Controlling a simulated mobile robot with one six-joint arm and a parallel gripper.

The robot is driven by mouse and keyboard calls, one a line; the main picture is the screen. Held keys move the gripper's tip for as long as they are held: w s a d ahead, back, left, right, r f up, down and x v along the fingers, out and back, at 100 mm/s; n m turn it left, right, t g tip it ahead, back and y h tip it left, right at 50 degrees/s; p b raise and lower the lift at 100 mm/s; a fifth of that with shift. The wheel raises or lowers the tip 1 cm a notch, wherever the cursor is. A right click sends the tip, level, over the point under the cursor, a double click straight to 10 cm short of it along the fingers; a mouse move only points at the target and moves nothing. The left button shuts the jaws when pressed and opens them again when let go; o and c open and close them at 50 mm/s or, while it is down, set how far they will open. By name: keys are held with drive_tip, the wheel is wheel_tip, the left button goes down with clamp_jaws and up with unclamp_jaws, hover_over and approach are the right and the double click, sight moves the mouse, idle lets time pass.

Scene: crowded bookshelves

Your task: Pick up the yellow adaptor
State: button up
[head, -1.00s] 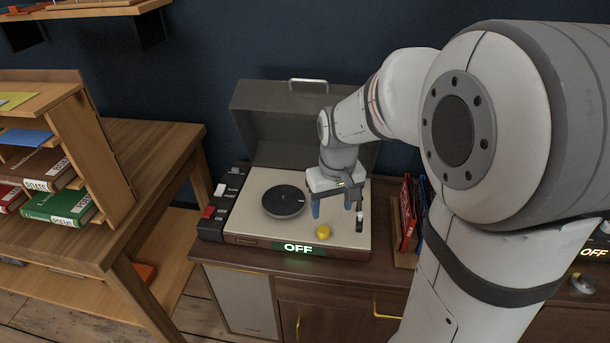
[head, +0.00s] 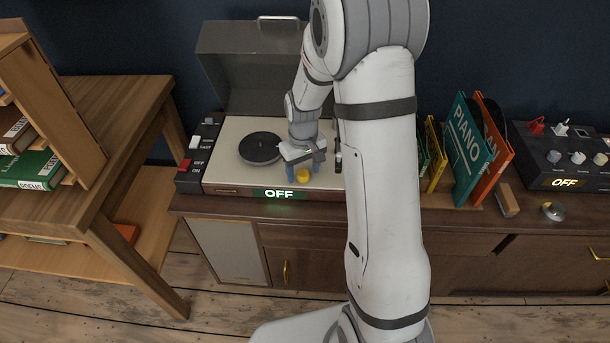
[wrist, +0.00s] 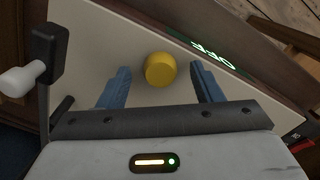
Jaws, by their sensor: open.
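The yellow adaptor (head: 303,175) is a small round yellow piece on the cream deck of the record player (head: 222,165), near its front edge by the lit OFF sign. In the wrist view the adaptor (wrist: 160,69) lies between the two blue fingers, just beyond their tips, closer to the left finger. My gripper (head: 303,172) is open and empty, pointing down over the front of the deck. In the wrist view my gripper (wrist: 160,75) shows a clear gap on both sides of the adaptor. I cannot tell the exact height of the fingertips.
The black turntable platter (head: 261,148) is left of my gripper. The tonearm's white-ended part (wrist: 22,79) stands close by in the wrist view. Upright records (head: 468,150) and a control box (head: 565,158) are to the right. A wooden desk (head: 120,115) stands at left.

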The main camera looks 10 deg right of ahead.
drive_tip(key=shift+f, duration=0.35)
drive_tip(key=shift+c, duration=0.2)
drive_tip(key=c, duration=1)
